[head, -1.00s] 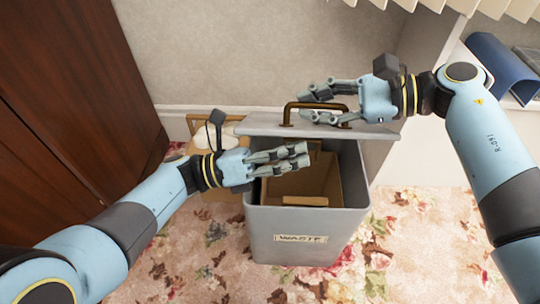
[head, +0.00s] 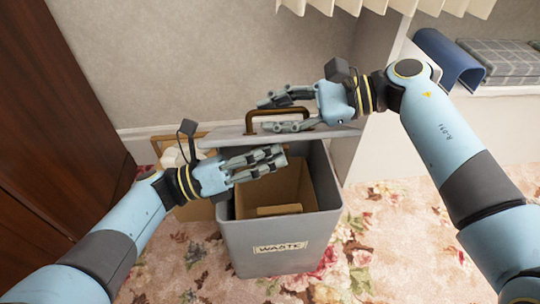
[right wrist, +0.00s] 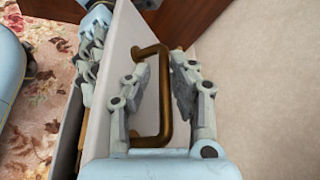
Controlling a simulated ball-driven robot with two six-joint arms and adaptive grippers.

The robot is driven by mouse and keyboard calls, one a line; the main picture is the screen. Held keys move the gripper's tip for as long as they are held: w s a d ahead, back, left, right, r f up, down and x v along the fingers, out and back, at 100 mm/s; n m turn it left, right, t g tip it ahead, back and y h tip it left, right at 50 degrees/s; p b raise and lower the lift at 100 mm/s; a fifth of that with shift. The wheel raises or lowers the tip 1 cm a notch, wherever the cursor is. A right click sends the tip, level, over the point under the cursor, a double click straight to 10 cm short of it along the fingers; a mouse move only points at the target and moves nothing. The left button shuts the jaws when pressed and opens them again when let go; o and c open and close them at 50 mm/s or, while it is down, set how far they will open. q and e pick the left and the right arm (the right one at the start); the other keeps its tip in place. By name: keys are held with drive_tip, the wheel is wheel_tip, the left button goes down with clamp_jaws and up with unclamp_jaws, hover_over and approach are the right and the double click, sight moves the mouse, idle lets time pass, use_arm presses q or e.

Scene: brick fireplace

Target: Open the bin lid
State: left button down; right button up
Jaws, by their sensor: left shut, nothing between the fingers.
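The grey bin (head: 279,233) with a WASTE label stands on the carpet, its mouth uncovered at the front. Its grey lid (head: 228,135) is raised at the back of the bin and shows as a pale panel in the right wrist view (right wrist: 122,60). A brass handle (head: 278,111) is on the lid. My right gripper (head: 268,115) is open at the handle; in the right wrist view its fingers stand apart on either side of the handle (right wrist: 166,100). My left gripper (head: 281,158) is shut and empty, over the bin mouth just in front of the lid.
A brown cardboard box (head: 285,185) shows inside the bin. Another box with white contents (head: 168,160) is behind the bin at left. A dark wooden cabinet (head: 60,120) is at left. A shelf with a blue object (head: 450,60) is at right. Floral carpet is clear in front.

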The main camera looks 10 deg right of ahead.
drive_tip(key=shift+o, duration=0.2)
drive_tip(key=shift+s+d+f, duration=0.1)
drive_tip(key=shift+s+f, duration=0.05)
drive_tip(key=shift+f, duration=0.05)
